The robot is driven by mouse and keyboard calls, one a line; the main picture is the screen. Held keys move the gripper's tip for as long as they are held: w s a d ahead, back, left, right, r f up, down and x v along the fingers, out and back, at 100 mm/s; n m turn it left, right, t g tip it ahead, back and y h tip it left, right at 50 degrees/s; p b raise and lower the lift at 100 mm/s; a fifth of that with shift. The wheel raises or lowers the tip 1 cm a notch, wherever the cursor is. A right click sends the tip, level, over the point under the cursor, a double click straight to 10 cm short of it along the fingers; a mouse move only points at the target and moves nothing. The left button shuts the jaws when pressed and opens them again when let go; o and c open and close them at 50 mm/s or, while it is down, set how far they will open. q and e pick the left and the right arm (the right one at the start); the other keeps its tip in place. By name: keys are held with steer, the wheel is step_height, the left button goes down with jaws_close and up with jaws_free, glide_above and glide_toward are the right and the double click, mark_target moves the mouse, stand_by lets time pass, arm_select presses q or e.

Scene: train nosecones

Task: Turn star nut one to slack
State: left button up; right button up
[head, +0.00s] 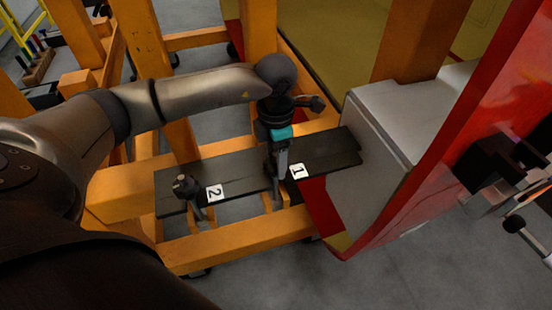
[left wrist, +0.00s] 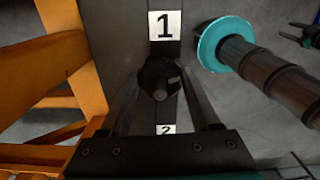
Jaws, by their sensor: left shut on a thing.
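Star nut one (left wrist: 158,78) is a dark, lobed knob with a rounded stud at its centre, below the white "1" label (left wrist: 165,25) in the left wrist view. My left gripper (head: 275,176) points down onto the dark plate (head: 235,175) beside that label. It is shut on star nut one, with one finger on each side of it. In the head view the gripper hides the nut. Star nut two (head: 186,186) is a black knob standing near the plate's left end, beside the "2" label (head: 214,192).
Orange beams (head: 235,240) frame the plate on several sides. A grey block (head: 400,125) and a red panel (head: 470,130) stand at the right, with black fittings (head: 500,165) on the panel. Bare grey floor (head: 300,275) shows at the bottom.

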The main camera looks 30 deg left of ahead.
arm_select(q)
steer(key=n, duration=0.3)
steer(key=shift+n, duration=0.4)
steer(key=n, duration=0.3)
steer(key=shift+a+n, duration=0.1)
steer(key=shift+n, duration=0.2)
steer(key=n, duration=0.3)
steer(key=shift+n, duration=0.3)
steer(key=shift+n+p, duration=0.3)
steer(key=shift+n, duration=1.5)
steer(key=o, duration=1.4)
step_height(320, 180, up, 15)
steer(key=shift+r, duration=0.15)
